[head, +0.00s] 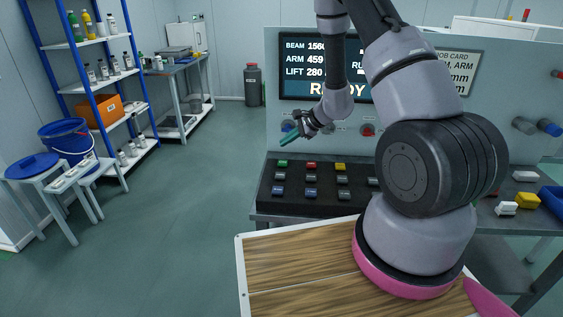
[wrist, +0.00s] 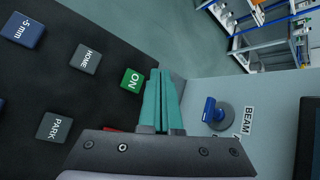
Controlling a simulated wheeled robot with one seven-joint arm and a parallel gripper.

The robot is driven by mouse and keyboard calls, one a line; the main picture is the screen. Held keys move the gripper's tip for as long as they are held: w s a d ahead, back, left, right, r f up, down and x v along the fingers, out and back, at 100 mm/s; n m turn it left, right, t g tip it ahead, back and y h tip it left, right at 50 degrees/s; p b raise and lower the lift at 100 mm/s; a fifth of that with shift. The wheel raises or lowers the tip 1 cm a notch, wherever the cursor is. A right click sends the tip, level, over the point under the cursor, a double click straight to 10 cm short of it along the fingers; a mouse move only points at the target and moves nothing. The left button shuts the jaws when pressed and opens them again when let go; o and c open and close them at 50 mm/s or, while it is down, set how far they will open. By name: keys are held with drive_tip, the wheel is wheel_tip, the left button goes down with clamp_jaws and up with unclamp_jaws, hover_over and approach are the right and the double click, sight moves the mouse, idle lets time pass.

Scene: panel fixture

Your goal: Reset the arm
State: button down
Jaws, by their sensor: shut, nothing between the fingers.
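My gripper (head: 292,132) is shut and empty, with its teal fingers in front of the upright panel's left part, above the button console (head: 268,200). In the wrist view the closed fingers (wrist: 159,80) appear beside the green ON button (wrist: 132,82); I cannot tell any contact. The grey HOME (wrist: 86,58) and PARK (wrist: 54,127) buttons and a blue "-5 mm" button (wrist: 23,30) lie left of it. A blue knob (wrist: 210,110) labelled BEAM is to the right. The screen (head: 310,68) shows BEAM, ARM and LIFT values; my arm hides part of it.
On the console, a red button (head: 310,166) and a yellow button (head: 340,166) sit right of the green button (head: 283,164). A red knob (head: 367,130) is on the panel. A job card (head: 459,72) is partly hidden by my arm.

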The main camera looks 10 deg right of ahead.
drive_tip(key=shift+a+r, duration=0.1)
drive_tip(key=shift+r, duration=0.25)
drive_tip(key=s+a+r+n+g, duration=0.15)
drive_tip(key=s+r, duration=0.25)
drive_tip(key=r, duration=0.4)
drive_tip(key=s+a+r+n+y, duration=0.1)
drive_tip(key=s+r+n, duration=0.2)
drive_tip(key=r, duration=0.5)
drive_tip(key=s+a+r+n, duration=0.15)
drive_tip(key=s+r, duration=0.25)
drive_tip(key=r, duration=0.4)
drive_tip(key=s+d+r+n+t+h, duration=0.1)
drive_tip(key=s+d+r+n+h, duration=0.1)
drive_tip(key=s, duration=0.4)
drive_tip(key=s+d+r+n+t+h, duration=0.1)
drive_tip(key=s+d+r+n+h, duration=0.1)
drive_tip(key=s+d+r, duration=0.2)
drive_tip(key=s+d+r+n+t+h, duration=0.1)
drive_tip(key=s+d+r+n+h, duration=0.1)
drive_tip(key=s+r, duration=0.5)
drive_tip(key=shift+s+d, duration=0.45)
drive_tip(key=shift+s, duration=0.35)
